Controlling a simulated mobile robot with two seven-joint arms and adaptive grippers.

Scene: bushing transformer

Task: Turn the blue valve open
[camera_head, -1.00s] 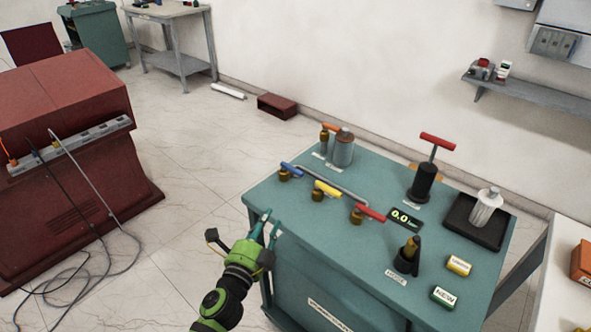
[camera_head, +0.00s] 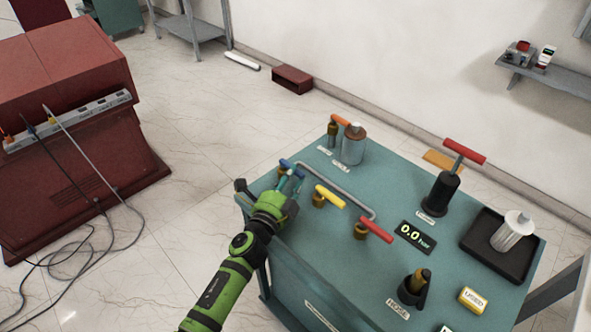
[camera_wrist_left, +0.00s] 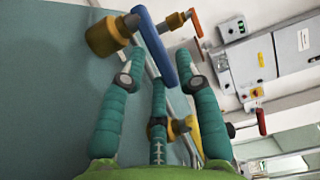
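The blue valve has a blue bar handle (camera_head: 287,164) and sits at the left end of the valve row on the teal bench. My left gripper (camera_head: 291,181) is right at it and partly hides its brass body. In the left wrist view the blue handle (camera_wrist_left: 155,45) lies between and just beyond the spread teal fingertips (camera_wrist_left: 160,68). The brass body (camera_wrist_left: 105,37) is beyond the left finger. The fingers are apart, and I cannot tell whether any touches the handle. My right gripper is not in view.
A yellow valve (camera_head: 330,196) and a red valve (camera_head: 374,230) stand to the right along a grey pipe (camera_head: 345,193). An orange-handled valve (camera_head: 333,130) and a metal canister (camera_head: 351,147) stand behind. The gauge (camera_head: 412,237) reads 0.0 bar.

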